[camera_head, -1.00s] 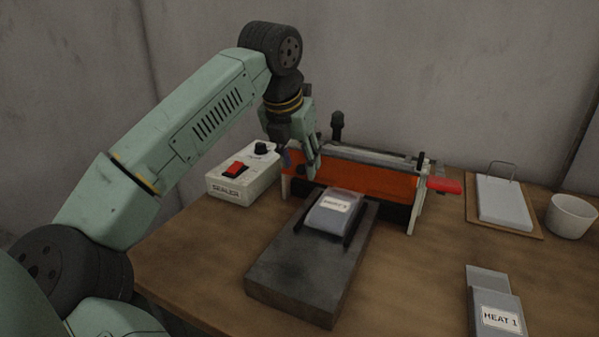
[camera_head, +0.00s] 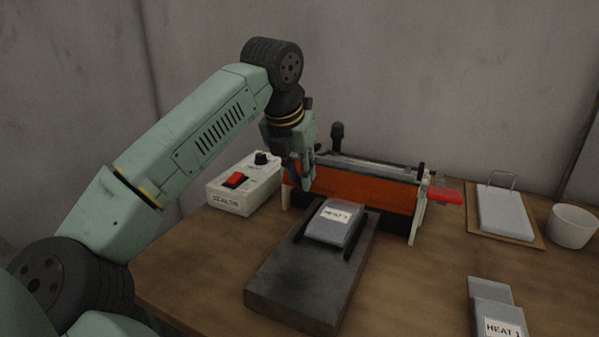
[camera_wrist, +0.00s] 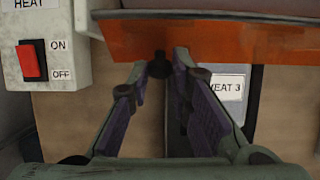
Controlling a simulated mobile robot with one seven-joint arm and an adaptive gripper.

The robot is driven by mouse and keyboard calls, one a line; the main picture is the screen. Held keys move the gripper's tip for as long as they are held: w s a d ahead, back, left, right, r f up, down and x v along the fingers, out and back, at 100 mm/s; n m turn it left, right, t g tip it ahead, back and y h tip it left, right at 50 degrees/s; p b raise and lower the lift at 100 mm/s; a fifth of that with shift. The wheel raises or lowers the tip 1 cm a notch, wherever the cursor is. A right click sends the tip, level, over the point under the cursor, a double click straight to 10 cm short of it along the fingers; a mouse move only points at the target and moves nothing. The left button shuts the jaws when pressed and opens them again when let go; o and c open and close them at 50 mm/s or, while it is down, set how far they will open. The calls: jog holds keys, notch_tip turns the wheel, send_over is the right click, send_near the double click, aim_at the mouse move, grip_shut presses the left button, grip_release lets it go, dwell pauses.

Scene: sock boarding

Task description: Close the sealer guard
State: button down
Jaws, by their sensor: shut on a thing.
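The sealer guard is a long orange panel (camera_head: 365,194) along the front of the sealer; its lower edge hangs just above the pouch end. In the wrist view the guard (camera_wrist: 215,42) crosses the top. My gripper (camera_head: 305,184) is at the guard's left end. In the wrist view my gripper (camera_wrist: 160,68) has its two purple-padded fingers on either side of a small dark knob (camera_wrist: 159,66) at the guard's lower edge, shut on it. The fingers hide the knob in the head view.
A pouch labelled HEAT 3 (camera_head: 334,222) lies on a dark block (camera_head: 310,275) before the sealer. A switch box (camera_head: 243,184) stands left, a red handle (camera_head: 446,195) at the sealer's right end. A HEAT 1 pouch (camera_head: 495,305), a board (camera_head: 505,211) and a white cup (camera_head: 572,226) are right.

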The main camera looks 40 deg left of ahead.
jog(key=shift+f, duration=0.1)
notch_tip(320, 180, down, 3)
jog(key=t+b, duration=0.1)
jog(key=b, duration=0.3)
jog(key=t+b, duration=0.2)
jog(key=b, duration=0.2)
jog(key=shift+r+y+b, duration=0.2)
jog(key=shift+y+b, duration=0.1)
jog(key=t+b, duration=0.1)
jog(key=b, duration=0.2)
jog(key=f+t+b, duration=0.1)
jog(key=b, duration=0.2)
jog(key=shift+w+y, duration=0.2)
jog(key=shift+y, duration=0.2)
jog(key=t+b, duration=0.1)
jog(key=b, duration=0.2)
jog(key=shift+w+f+t, duration=0.15)
jog(key=shift+t, duration=0.25)
jog(key=t+b, duration=0.1)
jog(key=b, duration=0.2)
jog(key=shift+w+a, duration=0.1)
jog(key=shift+w, duration=0.1)
jog(key=shift+w+r+t+y+b, duration=0.1)
jog(key=shift+r+t+y+b, duration=0.1)
jog(key=shift+t+y+b, duration=0.15)
